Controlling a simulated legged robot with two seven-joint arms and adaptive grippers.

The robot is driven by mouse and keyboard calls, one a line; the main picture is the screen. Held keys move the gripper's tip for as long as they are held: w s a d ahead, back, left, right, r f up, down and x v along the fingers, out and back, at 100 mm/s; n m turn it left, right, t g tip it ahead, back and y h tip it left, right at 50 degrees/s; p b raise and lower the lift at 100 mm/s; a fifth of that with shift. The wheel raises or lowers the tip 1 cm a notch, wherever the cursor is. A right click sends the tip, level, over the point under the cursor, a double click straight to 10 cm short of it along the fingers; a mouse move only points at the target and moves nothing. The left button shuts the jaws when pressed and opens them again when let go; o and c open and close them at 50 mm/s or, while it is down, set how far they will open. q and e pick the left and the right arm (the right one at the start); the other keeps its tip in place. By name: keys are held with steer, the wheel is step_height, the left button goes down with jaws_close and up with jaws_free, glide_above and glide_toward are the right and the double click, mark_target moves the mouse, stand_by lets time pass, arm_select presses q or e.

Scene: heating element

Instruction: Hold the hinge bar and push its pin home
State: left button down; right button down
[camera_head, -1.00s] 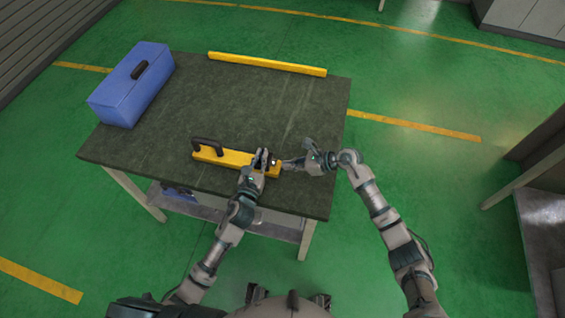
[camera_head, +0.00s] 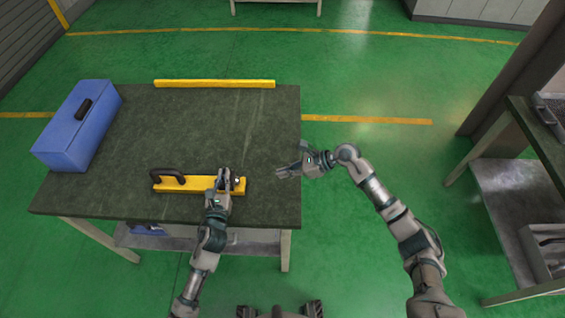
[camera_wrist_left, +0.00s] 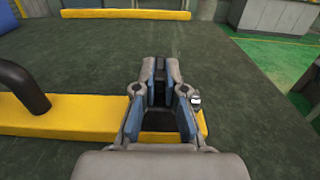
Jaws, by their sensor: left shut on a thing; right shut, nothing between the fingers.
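The hinge bar (camera_head: 200,184) is a yellow bar with a black handle (camera_head: 168,177) at its left end, lying on the dark table. My left gripper (camera_head: 223,180) is shut on the bar near its right end; the bar also shows in the left wrist view (camera_wrist_left: 75,116), passing under the fingers (camera_wrist_left: 160,92). The pin (camera_head: 237,180) is a small metal piece at the bar's right end, and it shows just right of the fingers in the left wrist view (camera_wrist_left: 196,101). How deep it sits is too small to tell. My right gripper (camera_head: 287,173) is shut and empty, right of the bar and apart from it.
A blue toolbox (camera_head: 76,127) stands at the table's left side. A yellow strip (camera_head: 214,84) lies along the table's (camera_head: 200,130) far edge. The table's middle is clear. Another bench with a shelf (camera_head: 510,190) stands at the far right.

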arm_select(q)
steer(key=c, duration=1.2)
jaws_free()
steer(key=shift+f, duration=0.45)
steer(key=shift+r, duration=0.1)
steer(key=shift+r, duration=0.15)
steer(key=shift+s, duration=0.1)
